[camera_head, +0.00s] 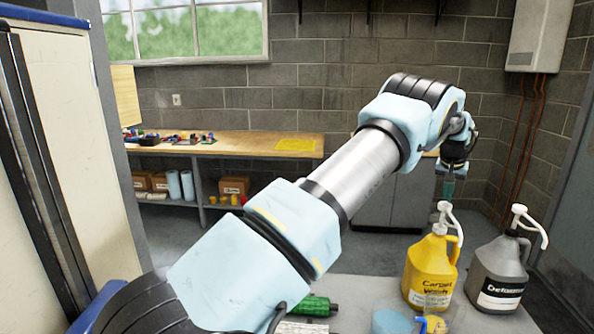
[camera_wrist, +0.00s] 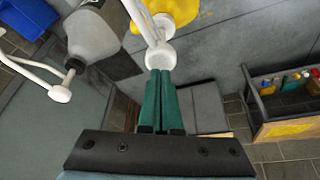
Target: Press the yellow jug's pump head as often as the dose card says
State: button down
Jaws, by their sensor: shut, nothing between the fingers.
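The yellow jug (camera_head: 428,270), lettered "Carpet" with a second word I read as "Wash", stands upright on the grey table. Its white pump head (camera_head: 445,207) is on top, with a spout bent to the right. My gripper (camera_head: 448,194) points down just above this pump head. In the wrist view, my gripper's green fingers (camera_wrist: 160,74) are together, with nothing between them, and their tips meet the outline of the round white pump head (camera_wrist: 161,56). I cannot tell whether they touch it. Part of the yellow jug (camera_wrist: 198,14) shows beyond. I cannot make out a dose card.
A grey jug (camera_head: 499,272) lettered "Defoamer", with its own white pump (camera_head: 524,220), stands close to the right. A blue container (camera_head: 391,321) and green items (camera_head: 312,305) are at the table's front. A wooden workbench (camera_head: 230,146) stands at the back wall.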

dwell(0.3)
jog(key=shift+r+p, duration=1.7)
jog(key=shift+r, duration=0.9)
jog(key=s+a+r+n+y+b, duration=0.15)
jog(key=a+n, duration=0.25)
jog(key=a, duration=2.6)
jog(key=s+a+f+n+g+b, duration=0.1)
jog(key=s+a+f, duration=0.1)
jog(key=s+a, duration=0.9)
jog(key=s+a+f+n+g+y+b, duration=0.1)
jog(key=s+a+f, duration=0.2)
jog(key=s+a, duration=0.8)
jog(key=s, duration=0.4)
jog(key=shift+s+a+b, duration=0.25)
jog(key=shift+a+b, duration=0.05)
jog(key=shift+b, duration=0.05)
jog(key=shift+a, duration=0.1)
